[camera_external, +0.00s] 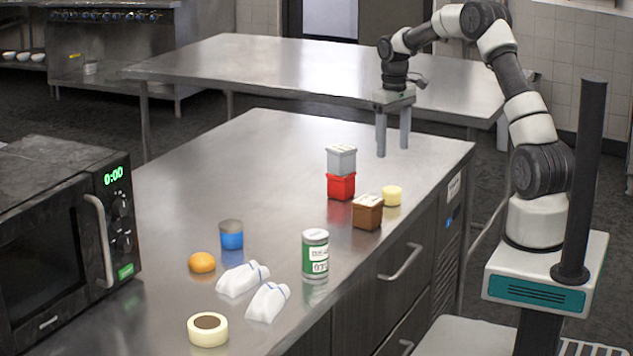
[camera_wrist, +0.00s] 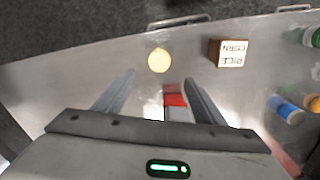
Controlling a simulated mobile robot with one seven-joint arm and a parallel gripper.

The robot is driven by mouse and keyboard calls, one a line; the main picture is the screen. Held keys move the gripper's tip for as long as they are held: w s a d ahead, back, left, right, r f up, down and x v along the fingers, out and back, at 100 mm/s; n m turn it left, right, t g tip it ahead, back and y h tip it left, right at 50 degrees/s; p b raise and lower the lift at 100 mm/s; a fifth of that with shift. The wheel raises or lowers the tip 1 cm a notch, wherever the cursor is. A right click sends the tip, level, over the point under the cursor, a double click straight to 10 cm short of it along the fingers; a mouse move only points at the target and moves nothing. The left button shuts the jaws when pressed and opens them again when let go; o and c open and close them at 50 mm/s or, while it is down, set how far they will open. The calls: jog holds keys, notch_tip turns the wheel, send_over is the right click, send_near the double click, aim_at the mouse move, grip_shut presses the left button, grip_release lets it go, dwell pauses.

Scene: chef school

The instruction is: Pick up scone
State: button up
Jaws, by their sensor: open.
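A small pale yellow round piece (camera_external: 392,196), which looks like the scone, sits on the steel counter near its right edge. In the wrist view it is a pale yellow disc (camera_wrist: 159,60) just beyond the fingertips. My gripper (camera_external: 393,150) is open and empty, pointing down above the far end of the counter, behind and apart from the scone. Its two fingers (camera_wrist: 158,80) also show in the wrist view, with the red box (camera_wrist: 174,99) partly visible between them.
A grey box (camera_external: 341,160) is stacked on the red box (camera_external: 341,186), left of the scone. A brown box (camera_external: 367,212) stands close in front.

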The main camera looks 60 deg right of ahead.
aim_at(392, 189)
notch_tip(392, 189, down, 13)
jog(key=shift+s+d+r, duration=0.1)
jog(key=c, duration=1.1)
